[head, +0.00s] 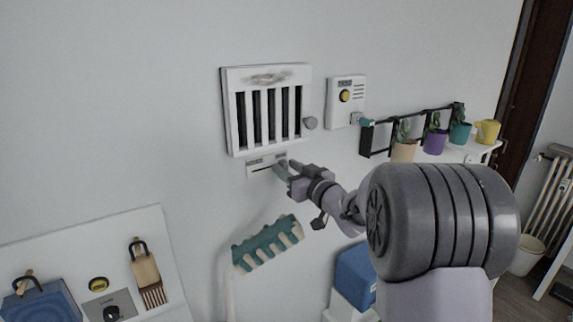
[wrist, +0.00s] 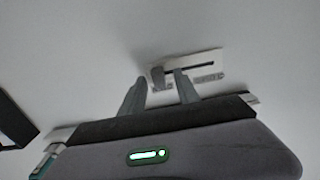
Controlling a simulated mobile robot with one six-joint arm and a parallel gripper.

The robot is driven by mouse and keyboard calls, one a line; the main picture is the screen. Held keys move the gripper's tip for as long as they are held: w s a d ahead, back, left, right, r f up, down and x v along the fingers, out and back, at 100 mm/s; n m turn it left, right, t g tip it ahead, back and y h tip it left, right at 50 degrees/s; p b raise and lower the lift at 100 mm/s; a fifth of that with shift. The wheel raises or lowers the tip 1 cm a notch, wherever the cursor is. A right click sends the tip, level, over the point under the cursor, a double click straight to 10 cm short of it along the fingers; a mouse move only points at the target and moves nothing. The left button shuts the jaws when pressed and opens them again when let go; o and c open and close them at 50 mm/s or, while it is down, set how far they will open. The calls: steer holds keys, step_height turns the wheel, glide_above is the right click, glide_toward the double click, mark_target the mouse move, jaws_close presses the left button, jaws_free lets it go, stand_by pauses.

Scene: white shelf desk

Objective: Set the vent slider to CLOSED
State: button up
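The white vent (head: 268,108) is on the wall, with dark gaps between its vertical slats. Just below it is the slider plate (head: 255,168); my gripper covers its right part in the head view. In the wrist view the plate (wrist: 195,60) has a dark slot and two small labels too blurred to read. A grey slider knob (wrist: 157,77) sits at the slot's left end in that view. My gripper (head: 283,168) is at the plate. Its two fingers are apart, with the knob between or just beyond the fingertips (wrist: 160,77); contact cannot be told.
A teal rack with pegs (head: 267,243) stands below my gripper. Potted plants (head: 435,138) stand farther right.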

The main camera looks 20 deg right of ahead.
steer(key=shift+w, duration=0.25)
steer(key=shift+c, duration=0.5)
jaws_close()
stand_by(0.8)
